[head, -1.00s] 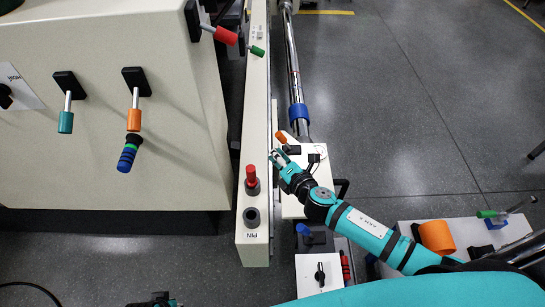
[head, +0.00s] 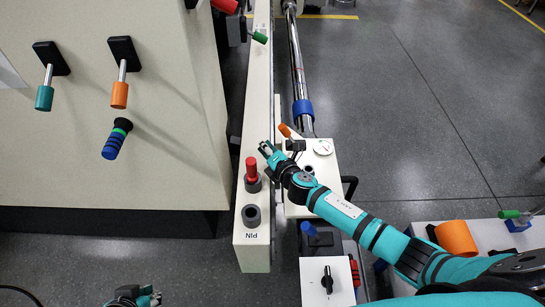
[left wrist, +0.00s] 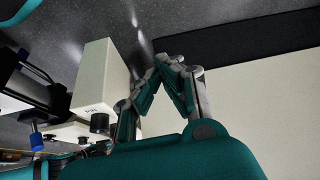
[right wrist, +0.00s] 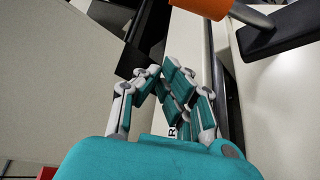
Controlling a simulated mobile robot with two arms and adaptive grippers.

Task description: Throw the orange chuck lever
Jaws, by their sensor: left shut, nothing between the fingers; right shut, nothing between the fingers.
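An orange-handled lever (head: 120,95) hangs from a black mount on the cream cabinet at the left in the head view. Another orange handle (head: 285,130) sticks up by a black mount on a small white box, close beside my right gripper (head: 266,149). An orange handle (right wrist: 203,8) with a metal rod shows at the top of the right wrist view, cut by the edge, apart from the fingers. My right gripper is shut and empty. My left gripper (left wrist: 165,62) is shut and empty near the floor-side of the cabinet; it shows partly at the bottom of the head view (head: 150,297).
A teal lever (head: 44,98) and a blue grip (head: 115,143) are on the cabinet. A long cream beam (head: 257,90) with a red pin (head: 252,170) runs between the cabinet and the white box (head: 325,185). A chrome rod (head: 297,60) lies beyond. Floor is open at the upper right.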

